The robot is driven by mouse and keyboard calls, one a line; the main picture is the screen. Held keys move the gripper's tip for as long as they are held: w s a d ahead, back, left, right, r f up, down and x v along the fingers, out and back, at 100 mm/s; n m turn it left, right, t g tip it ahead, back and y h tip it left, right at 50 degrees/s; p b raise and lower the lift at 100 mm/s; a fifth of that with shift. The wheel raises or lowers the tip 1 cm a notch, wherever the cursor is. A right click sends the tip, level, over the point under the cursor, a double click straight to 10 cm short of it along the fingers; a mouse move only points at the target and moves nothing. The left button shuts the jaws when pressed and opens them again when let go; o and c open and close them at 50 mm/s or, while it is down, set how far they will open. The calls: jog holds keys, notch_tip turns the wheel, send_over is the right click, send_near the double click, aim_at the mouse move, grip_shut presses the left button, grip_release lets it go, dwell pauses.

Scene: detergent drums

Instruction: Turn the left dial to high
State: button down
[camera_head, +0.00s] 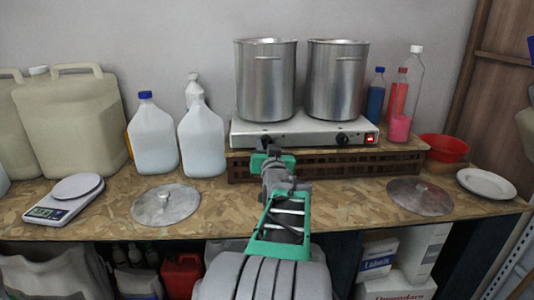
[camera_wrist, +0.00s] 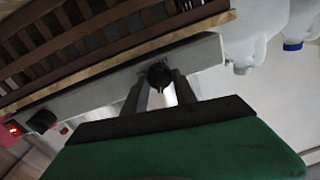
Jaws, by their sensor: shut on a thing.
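The left dial (camera_wrist: 159,74) is a dark round knob on the front of the silver double hot plate (camera_head: 300,134). In the wrist view it sits between the fingertips of my gripper (camera_wrist: 160,84), which is shut on it. In the head view my gripper (camera_head: 267,150) reaches the left of the hot plate's front and mostly hides this dial. The dial's setting cannot be read. The right dial (camera_head: 342,139) is black and uncovered; it also shows in the wrist view (camera_wrist: 41,121).
Two tall metal pots (camera_head: 266,80) (camera_head: 337,80) stand on the hot plate. A lit red switch (camera_head: 370,138) is at its right end. A slatted wooden stand (camera_head: 330,166) bears it. White jugs (camera_head: 202,140), a scale (camera_head: 66,200) and metal lids (camera_head: 166,204) (camera_head: 420,197) are around.

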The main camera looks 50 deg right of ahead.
jog(key=shift+f+m+h+b, duration=0.15)
jog(key=shift+m+h+b, duration=0.25)
jog(key=shift+m+b, duration=4.05)
jog(key=shift+m+p, duration=0.8)
jog(key=shift+m, duration=0.15)
jog(key=c, duration=1)
grip_release()
jog(key=v, duration=0.7)
jog(key=shift+s+a+b, duration=0.25)
jog(key=shift+s+b, duration=0.05)
jog(key=shift+b, duration=0.05)
